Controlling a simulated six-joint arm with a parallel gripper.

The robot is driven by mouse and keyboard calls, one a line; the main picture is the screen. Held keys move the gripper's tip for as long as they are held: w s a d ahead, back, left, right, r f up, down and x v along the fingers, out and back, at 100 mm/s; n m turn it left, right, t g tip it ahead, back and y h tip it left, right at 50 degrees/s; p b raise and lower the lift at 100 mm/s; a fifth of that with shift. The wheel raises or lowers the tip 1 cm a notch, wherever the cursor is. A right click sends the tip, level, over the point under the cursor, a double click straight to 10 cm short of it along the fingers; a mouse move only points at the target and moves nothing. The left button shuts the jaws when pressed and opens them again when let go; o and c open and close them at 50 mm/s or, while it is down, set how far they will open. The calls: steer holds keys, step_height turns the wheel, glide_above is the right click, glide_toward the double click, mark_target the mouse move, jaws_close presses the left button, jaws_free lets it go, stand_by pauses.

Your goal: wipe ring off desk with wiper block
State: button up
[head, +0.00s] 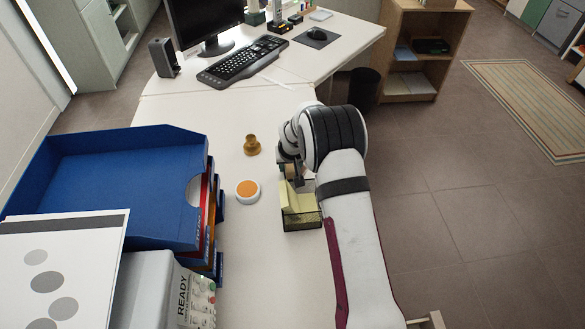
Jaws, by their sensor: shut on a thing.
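My gripper (298,182) is above the right part of the white desk (240,250), just behind a black mesh holder (302,222) with pale yellow paper (296,203) in it. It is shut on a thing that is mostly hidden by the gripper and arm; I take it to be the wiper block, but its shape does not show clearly. I cannot tell whether it touches the desk. No ring mark can be made out on the bare desk; the arm hides part of the surface.
A white round dish with an orange top (248,191) and a brass-coloured knob-like object (252,145) stand left of my gripper. A blue tray stack (120,185) fills the left. A keyboard (243,63) and monitor (205,20) are at the back. The desk's right edge is close.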

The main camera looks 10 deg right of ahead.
steer(key=shift+w, duration=3.1)
steer(key=shift+w+r, duration=0.15)
steer(key=shift+r, duration=0.1)
step_height(320, 180, up, 8)
steer(key=shift+f, duration=0.2)
